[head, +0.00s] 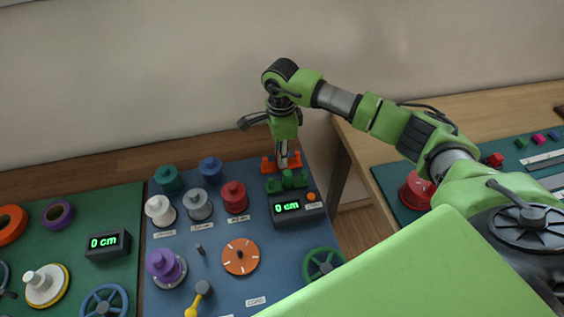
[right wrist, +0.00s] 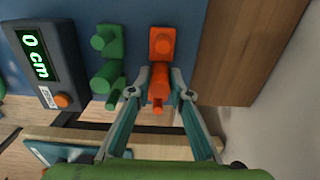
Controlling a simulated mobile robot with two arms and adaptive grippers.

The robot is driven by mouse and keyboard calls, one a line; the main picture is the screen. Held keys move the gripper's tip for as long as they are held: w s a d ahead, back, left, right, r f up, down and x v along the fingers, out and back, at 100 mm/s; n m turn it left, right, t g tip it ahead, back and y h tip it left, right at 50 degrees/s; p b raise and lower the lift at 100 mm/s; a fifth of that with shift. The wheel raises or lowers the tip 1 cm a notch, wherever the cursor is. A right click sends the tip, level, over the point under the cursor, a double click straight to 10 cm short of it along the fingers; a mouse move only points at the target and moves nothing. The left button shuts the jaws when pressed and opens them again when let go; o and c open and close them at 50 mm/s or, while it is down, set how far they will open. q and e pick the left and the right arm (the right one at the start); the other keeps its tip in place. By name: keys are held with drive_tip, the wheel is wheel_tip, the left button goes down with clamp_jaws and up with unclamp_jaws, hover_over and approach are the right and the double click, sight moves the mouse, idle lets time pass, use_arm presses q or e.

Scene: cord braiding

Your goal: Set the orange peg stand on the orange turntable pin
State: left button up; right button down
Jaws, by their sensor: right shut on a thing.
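The orange peg stand (head: 295,161) is at the back right corner of the blue mat, behind the green peg stand (head: 287,181). My right gripper (head: 283,164) points down over it and is shut on its middle. In the right wrist view the fingers (right wrist: 160,93) sit on both sides of the orange peg stand (right wrist: 161,45). I cannot tell whether it touches the mat. The orange turntable (head: 240,257), a flat disc with pale marks, lies in the front middle of the blue mat. My left gripper is out of view.
Grey (head: 198,204), red (head: 235,197) and other spools stand left of the stands. A display box (head: 298,207) reading 0 cm stands between the green stand and a green handwheel (head: 323,264). A wall is close behind.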

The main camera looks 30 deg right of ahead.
drive_tip(key=shift+r+p, duration=1.65)
drive_tip(key=shift+r, duration=1.8)
